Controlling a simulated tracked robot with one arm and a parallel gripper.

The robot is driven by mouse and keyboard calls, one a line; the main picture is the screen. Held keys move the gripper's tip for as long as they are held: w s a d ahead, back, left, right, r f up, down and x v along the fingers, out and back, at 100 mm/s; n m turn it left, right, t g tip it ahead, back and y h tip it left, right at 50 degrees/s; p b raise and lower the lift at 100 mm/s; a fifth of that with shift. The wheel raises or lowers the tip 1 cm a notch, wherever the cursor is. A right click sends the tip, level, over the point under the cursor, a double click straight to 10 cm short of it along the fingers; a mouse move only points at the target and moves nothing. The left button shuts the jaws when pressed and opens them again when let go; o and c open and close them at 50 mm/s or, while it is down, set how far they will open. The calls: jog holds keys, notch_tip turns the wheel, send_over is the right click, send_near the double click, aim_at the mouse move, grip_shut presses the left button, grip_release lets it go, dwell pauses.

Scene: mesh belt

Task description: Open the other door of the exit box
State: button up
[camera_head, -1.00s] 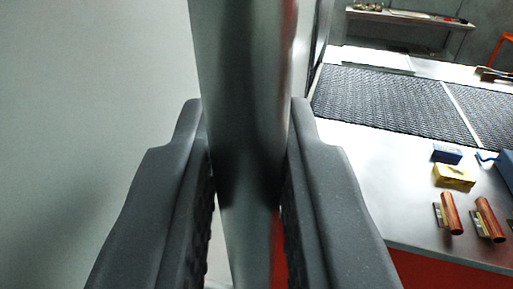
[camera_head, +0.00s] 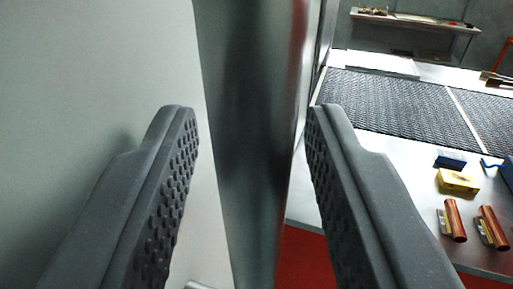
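A grey metal door (camera_head: 245,130) stands upright in the middle of the view, its edge facing me. Its broad pale face (camera_head: 95,70) fills the left side. My gripper (camera_head: 250,120) is open, with one dark textured finger on each side of the door edge. Gaps show between both fingers and the metal, so it does not grip the door. The rest of the exit box and any other door cannot be made out from here.
A metal table (camera_head: 375,165) with a red front lies to the right, with dark mesh belt (camera_head: 395,105) behind. On it are a blue box (camera_head: 451,159), a yellow box (camera_head: 457,181) and two copper-coloured cylinders (camera_head: 455,219) (camera_head: 492,226). A shelf (camera_head: 415,20) stands farther back.

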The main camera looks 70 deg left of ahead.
aim_at(219, 81)
jog(key=shift+r+b, duration=0.75)
jog(key=shift+r, duration=0.8)
jog(key=shift+s+r, duration=0.1)
jog(key=shift+s, duration=0.15)
jog(key=shift+s+a+b, duration=0.2)
jog(key=shift+s+b, duration=0.7)
jog(key=shift+s, duration=0.4)
jog(key=s+a+r+b, duration=0.1)
jog(key=s+b, duration=0.3)
jog(key=s, duration=0.8)
jog(key=shift+s+a+r, duration=0.15)
jog(key=shift+s+a, duration=0.2)
jog(key=shift+a, duration=0.45)
jog(key=shift+c, duration=0.3)
